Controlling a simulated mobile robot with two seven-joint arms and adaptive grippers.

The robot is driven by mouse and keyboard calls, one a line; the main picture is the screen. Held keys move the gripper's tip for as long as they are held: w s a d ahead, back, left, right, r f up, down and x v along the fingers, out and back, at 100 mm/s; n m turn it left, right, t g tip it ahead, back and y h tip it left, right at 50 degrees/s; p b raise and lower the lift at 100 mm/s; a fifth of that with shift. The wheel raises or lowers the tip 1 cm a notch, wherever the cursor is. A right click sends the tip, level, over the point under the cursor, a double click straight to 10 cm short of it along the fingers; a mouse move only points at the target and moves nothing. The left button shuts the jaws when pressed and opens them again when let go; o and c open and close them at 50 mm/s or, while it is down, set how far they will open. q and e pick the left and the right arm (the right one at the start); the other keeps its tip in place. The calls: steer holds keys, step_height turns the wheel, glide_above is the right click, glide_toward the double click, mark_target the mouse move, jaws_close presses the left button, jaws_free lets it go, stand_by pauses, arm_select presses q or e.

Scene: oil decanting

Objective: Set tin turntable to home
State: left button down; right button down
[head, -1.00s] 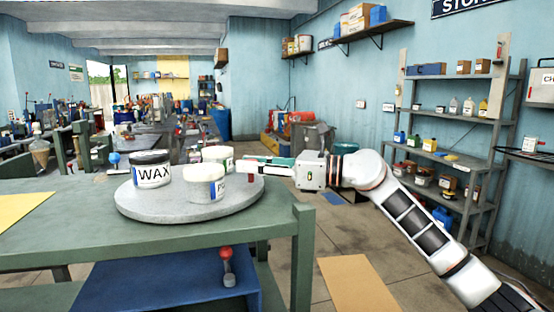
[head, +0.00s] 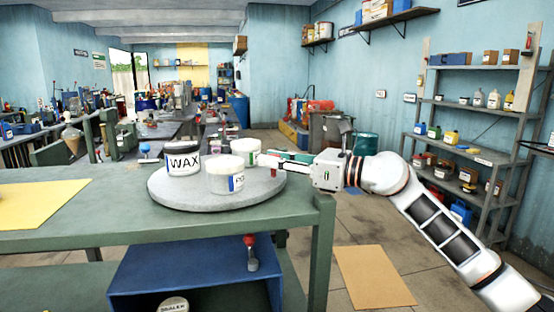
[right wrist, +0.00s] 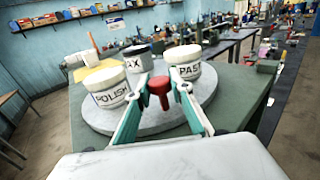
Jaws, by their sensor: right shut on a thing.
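The grey round tin turntable (head: 172,199) lies flat on the green bench. A tin labelled WAX (head: 183,162) stands at its left, a white-lidded tin (head: 224,178) at the front and another (head: 246,148) behind. In the right wrist view these read POLISH (right wrist: 106,90) at left and PASTE (right wrist: 189,72) at right, with WAX (right wrist: 138,62) between them. My right gripper (head: 278,161) is at the turntable's right edge. In the right wrist view its green fingers are shut on a red knob (right wrist: 158,91) at the turntable's near edge. My left gripper is out of view.
The green bench (head: 70,218) has a yellow sheet (head: 35,201) at left. A blue-topped lever (head: 145,149) stands behind the turntable. Below is a blue box (head: 140,280) with a red-topped lever (head: 250,250). Shelves (head: 470,110) stand at right; floor between is mostly clear.

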steer(key=c, duration=1.8)
jaws_free()
steer(key=shift+o, duration=0.2)
steer(key=v, duration=1.2)
